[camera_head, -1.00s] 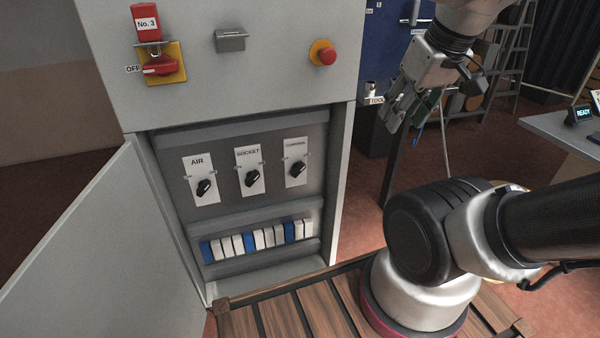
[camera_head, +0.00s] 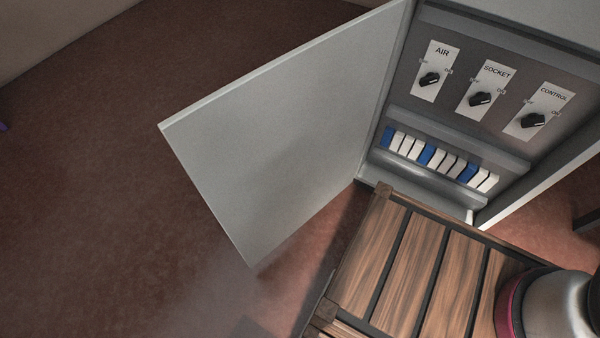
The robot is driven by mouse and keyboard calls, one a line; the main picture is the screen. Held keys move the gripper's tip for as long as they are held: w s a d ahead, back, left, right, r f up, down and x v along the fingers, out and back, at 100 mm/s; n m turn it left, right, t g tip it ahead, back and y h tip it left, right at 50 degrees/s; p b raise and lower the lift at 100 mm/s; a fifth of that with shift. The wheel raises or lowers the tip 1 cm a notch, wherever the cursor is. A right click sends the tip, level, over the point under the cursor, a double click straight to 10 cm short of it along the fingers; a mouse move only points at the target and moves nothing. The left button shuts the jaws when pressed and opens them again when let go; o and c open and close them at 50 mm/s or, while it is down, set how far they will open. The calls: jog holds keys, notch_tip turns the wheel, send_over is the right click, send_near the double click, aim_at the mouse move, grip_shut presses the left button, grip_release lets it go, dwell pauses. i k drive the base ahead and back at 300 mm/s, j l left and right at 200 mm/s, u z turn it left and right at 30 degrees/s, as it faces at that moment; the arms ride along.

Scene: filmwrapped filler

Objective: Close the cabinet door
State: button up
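The cabinet door (camera_head: 290,130) is a plain grey panel in the head view. It stands wide open, swung out to the left from the cabinet's left edge. The grey cabinet (camera_head: 480,150) is at the upper right with its inside exposed. Inside are three black rotary knobs labelled AIR (camera_head: 430,79), SOCKET (camera_head: 480,98) and CONTROL (camera_head: 533,120). Below them is a row of blue and white breakers (camera_head: 428,155). My gripper is out of the picture; only part of my arm's base shows at the lower right.
A wooden slatted platform (camera_head: 405,260) lies in front of the cabinet, its left corner near the door's hinge side. The reddish-brown floor (camera_head: 90,200) left of and below the door is clear.

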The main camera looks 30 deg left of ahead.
aim_at(266, 151)
jog(key=k+j+z, duration=0.25)
jog(key=k+j, duration=0.75)
jog(key=j, duration=0.4)
jog(key=j+z, duration=0.15)
jog(key=j, duration=0.4)
jog(key=k+j, duration=0.15)
jog(key=j, duration=0.35)
jog(key=k+j+z, duration=0.1)
jog(key=j, duration=0.45)
jog(key=k+j+u, duration=0.1)
jog(key=k+l+u, duration=0.2)
jog(key=k+u, duration=0.15)
jog(key=k, duration=0.2)
